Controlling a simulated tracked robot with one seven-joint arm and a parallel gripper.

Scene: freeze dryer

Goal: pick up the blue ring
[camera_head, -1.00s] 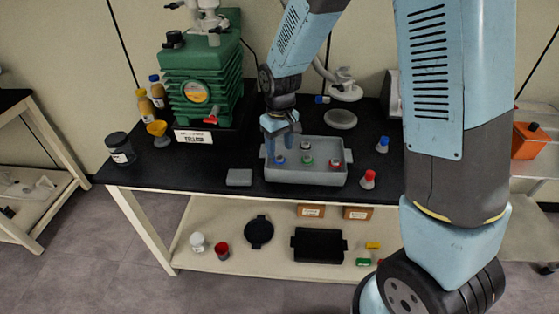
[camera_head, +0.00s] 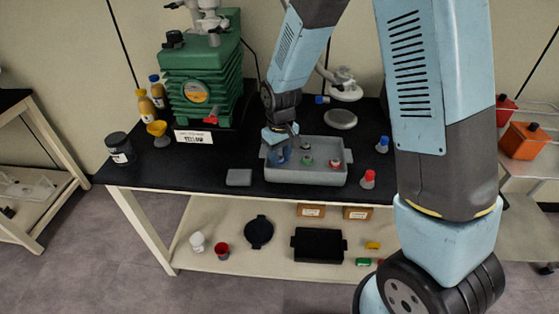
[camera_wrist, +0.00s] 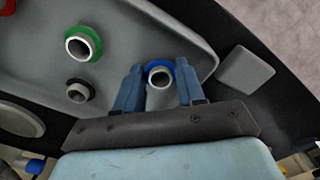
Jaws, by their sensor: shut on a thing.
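The blue ring (camera_wrist: 160,64) is around a pale hollow peg (camera_wrist: 159,76) in the wrist view, inside the grey tray (camera_wrist: 195,25). My gripper (camera_wrist: 158,80) has one finger on each side of the ring and is shut on it. In the head view my gripper (camera_head: 278,158) is down at the left end of the tray (camera_head: 305,178), and its fingers largely hide the ring there. I cannot tell whether the ring is lifted off the tray floor.
In the tray, a green ring (camera_wrist: 83,43), a black ring (camera_wrist: 79,90) and a red ring (camera_head: 335,163) stand apart from my gripper. A grey block (camera_head: 239,177) lies left of the tray. A green pump (camera_head: 200,80) stands behind. Red (camera_head: 368,179) and blue-topped (camera_head: 382,145) items stand to the right.

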